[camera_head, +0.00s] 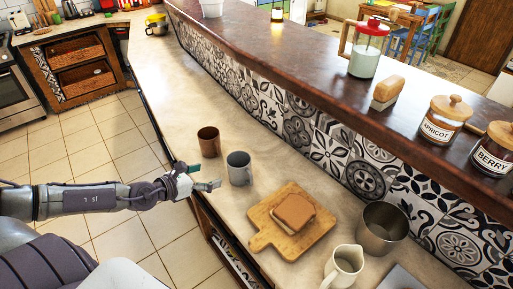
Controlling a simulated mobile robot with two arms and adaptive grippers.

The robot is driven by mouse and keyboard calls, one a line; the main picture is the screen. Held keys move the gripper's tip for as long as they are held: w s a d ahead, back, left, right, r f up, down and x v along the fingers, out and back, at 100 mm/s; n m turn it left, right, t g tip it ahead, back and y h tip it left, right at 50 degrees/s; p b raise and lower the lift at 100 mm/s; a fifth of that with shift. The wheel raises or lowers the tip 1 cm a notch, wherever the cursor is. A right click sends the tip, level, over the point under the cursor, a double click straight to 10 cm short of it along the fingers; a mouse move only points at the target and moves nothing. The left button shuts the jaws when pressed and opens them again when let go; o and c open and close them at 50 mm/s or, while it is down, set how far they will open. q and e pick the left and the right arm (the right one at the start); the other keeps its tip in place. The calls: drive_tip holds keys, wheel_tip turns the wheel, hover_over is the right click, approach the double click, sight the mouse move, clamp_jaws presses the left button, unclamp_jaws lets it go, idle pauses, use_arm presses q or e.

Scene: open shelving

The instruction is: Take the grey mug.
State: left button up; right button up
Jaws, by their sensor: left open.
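The grey mug (239,168) stands upright on the pale counter (178,100), just left of a wooden cutting board. My left gripper (204,176) comes in from the left at the counter's front edge. It is open, with its fingers apart and pointing toward the mug. It is close to the mug's left side; whether a finger touches it I cannot tell. A brown mug (208,141) stands just behind and left of the grey mug. My right gripper is not in view.
The cutting board (262,233) with bread (294,211), a cream pitcher (343,267) and a metal pot (382,228) stand to the right. A raised dark ledge (300,62) with jars runs behind.

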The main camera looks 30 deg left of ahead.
sight(229, 167)
use_arm(q)
drive_tip(key=p+x, duration=0.1)
drive_tip(key=x, duration=0.2)
drive_tip(key=r+p+x, duration=0.1)
drive_tip(key=x, duration=0.1)
drive_tip(key=shift+w+d+f+p, duration=0.15)
drive_tip(key=shift+w+d+p, duration=0.25)
drive_tip(key=shift+d, duration=0.1)
drive_tip(key=shift+x, duration=1.05)
drive_tip(key=x, duration=0.5)
drive_tip(key=shift+w+d, duration=0.1)
drive_tip(key=shift+d, duration=0.1)
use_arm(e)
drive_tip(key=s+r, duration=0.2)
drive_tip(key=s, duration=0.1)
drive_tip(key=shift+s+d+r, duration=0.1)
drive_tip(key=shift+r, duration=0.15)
use_arm(q)
drive_tip(key=shift+c, duration=0.2)
drive_tip(key=shift+c, duration=1.2)
drive_tip(key=c, duration=0.8)
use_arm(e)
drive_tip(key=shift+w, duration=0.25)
